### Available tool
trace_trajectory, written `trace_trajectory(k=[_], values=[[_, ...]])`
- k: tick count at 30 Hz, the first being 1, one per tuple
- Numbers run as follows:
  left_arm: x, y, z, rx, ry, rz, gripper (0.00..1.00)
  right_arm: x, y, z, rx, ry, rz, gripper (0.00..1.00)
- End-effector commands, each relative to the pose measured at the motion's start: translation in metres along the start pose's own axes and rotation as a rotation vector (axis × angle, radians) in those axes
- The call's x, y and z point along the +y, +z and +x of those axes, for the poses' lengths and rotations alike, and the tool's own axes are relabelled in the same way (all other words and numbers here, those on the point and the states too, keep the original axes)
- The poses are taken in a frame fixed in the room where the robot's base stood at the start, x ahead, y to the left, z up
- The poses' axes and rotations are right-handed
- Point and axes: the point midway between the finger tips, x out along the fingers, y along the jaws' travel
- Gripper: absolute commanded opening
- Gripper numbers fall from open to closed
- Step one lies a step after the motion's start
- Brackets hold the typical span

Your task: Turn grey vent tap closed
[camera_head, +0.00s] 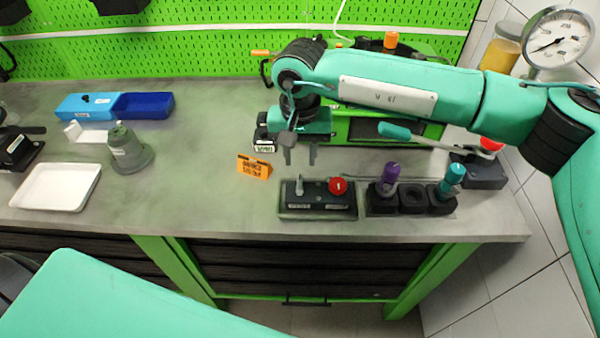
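The grey vent tap (299,187) is a small upright grey handle on the left half of a dark valve block (316,207) near the front of the bench. A red knob (337,186) sits on the same block, right of the tap. My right gripper (300,158) points down above and slightly behind the tap. Its two fingers are apart with nothing visible between them, and it appears clear of the tap. The label text on the block is too small to read. My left gripper is out of view.
An orange sign (254,167) stands left of the block. A dark holder (413,200) with purple and teal-topped items is close on its right. A grey-green weight-like object (128,150), white tray (57,188) and blue bin (115,106) are left. The bench (205,185) between is clear.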

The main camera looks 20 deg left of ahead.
Motion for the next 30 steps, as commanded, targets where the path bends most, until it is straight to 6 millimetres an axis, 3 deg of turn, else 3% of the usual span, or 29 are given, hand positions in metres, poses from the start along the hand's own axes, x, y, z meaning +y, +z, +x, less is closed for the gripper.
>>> trace_trajectory(k=[6,12,24,29,30], values=[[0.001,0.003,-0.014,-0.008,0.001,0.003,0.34,0.0,0.001,0.043,-0.003,-0.001,0.001,0.34],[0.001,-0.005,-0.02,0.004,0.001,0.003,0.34,-0.001,0.0,0.068,-0.001,-0.003,0.002,0.34],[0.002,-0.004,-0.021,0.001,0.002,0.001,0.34,-0.001,0.0,0.076,0.0,-0.002,0.001,0.34],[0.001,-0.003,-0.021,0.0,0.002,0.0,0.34,-0.001,0.0,0.076,0.0,-0.002,0.001,0.02],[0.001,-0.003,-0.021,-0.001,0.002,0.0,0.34,-0.001,0.0,0.076,0.0,-0.002,0.001,0.0]])
